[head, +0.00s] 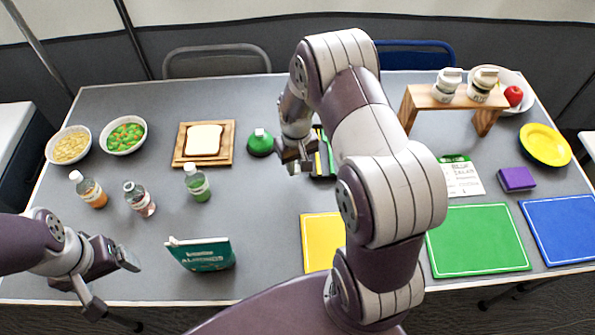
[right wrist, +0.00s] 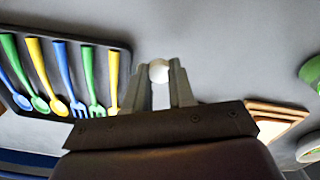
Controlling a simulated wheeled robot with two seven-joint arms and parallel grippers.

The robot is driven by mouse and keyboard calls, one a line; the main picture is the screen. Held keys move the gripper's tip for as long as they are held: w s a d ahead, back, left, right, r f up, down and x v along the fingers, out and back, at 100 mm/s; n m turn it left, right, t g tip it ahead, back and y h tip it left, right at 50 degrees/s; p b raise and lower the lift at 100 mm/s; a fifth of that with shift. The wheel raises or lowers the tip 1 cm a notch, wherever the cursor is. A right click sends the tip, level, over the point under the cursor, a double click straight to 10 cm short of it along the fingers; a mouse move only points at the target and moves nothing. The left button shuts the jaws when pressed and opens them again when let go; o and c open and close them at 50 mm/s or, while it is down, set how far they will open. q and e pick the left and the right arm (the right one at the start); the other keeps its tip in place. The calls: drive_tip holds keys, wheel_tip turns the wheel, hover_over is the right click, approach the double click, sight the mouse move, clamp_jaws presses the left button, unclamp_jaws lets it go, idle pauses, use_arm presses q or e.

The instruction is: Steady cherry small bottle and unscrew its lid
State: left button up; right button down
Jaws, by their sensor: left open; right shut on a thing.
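The cherry small bottle (head: 139,198) is the middle one of the three small bottles at the left of the table. It has reddish contents and leans slightly in the picture; its top shows no white cap. My right gripper (head: 293,168) is over the middle of the table, well right of the bottle. It is shut on a small round white lid, seen between its fingertips in the right wrist view (right wrist: 159,71). My left gripper (head: 113,284) is open and empty at the table's front left, nearer than the bottle and apart from it.
An orange bottle (head: 89,189) and a green bottle (head: 197,182), both white-capped, flank the cherry one. A green almonds bag (head: 201,254) stands in front. A cutlery tray (right wrist: 122,62) lies beside my right gripper. A bread board (head: 178,157) and bowls are behind.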

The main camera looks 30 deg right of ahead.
sight(296, 179)
wheel_tip(296, 179, down, 3)
drive_tip(key=shift+s, duration=0.1)
drive_tip(key=shift+f, duration=0.35)
drive_tip(key=c, duration=1.2)
unclamp_jaws()
drive_tip(key=shift+f, duration=0.1)
drive_tip(key=shift+c, duration=0.2)
